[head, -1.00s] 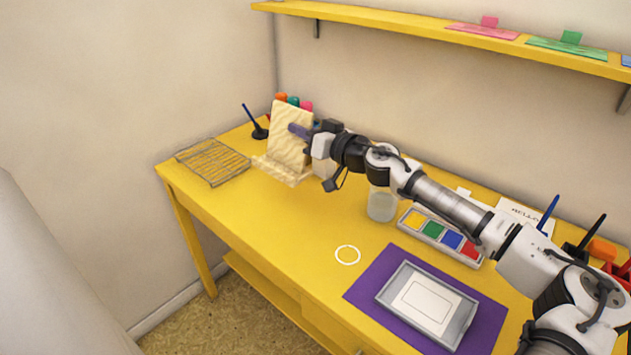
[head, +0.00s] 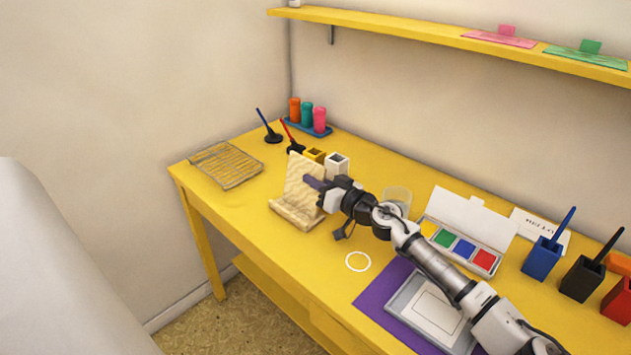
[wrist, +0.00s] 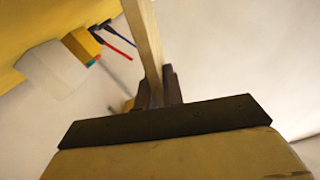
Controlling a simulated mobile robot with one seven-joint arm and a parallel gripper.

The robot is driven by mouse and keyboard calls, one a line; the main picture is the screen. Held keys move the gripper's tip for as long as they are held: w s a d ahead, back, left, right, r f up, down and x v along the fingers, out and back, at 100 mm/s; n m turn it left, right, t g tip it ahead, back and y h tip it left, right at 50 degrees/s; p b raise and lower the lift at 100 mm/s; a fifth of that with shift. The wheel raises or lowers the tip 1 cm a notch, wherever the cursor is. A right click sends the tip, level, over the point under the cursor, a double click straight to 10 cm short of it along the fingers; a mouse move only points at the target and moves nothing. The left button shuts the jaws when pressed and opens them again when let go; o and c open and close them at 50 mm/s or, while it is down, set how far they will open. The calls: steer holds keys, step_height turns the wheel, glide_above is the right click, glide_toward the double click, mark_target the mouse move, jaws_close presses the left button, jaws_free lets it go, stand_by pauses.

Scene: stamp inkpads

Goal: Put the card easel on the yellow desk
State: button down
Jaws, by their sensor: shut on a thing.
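The card easel (head: 304,176) is pale wood, with a tilted back panel and a ledge at its foot. My gripper (head: 316,184) is shut on the right edge of its back panel. The easel is roughly upright over the left half of the yellow desk (head: 215,205), near the front edge. I cannot tell whether its foot touches the desktop. In the wrist view the easel (wrist: 144,40) is a narrow wooden strip running up from between the fingers of my gripper (wrist: 158,88).
A wire rack (head: 227,166) lies to the left. A yellow block (head: 315,155) and white block (head: 337,165) stand just behind the easel. A glass jar (head: 397,197), ink palette (head: 462,245) and purple mat (head: 374,296) are to the right.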

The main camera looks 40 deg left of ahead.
steer(key=c, duration=1.5)
jaws_free()
steer(key=shift+f, duration=0.1)
steer(key=shift+d, duration=0.15)
steer(key=d, duration=0.4)
steer(key=d+b, duration=0.1)
steer(key=d, duration=0.2)
steer(key=s+d, duration=0.1)
steer(key=d, duration=0.3)
steer(key=shift+d+b, duration=0.3)
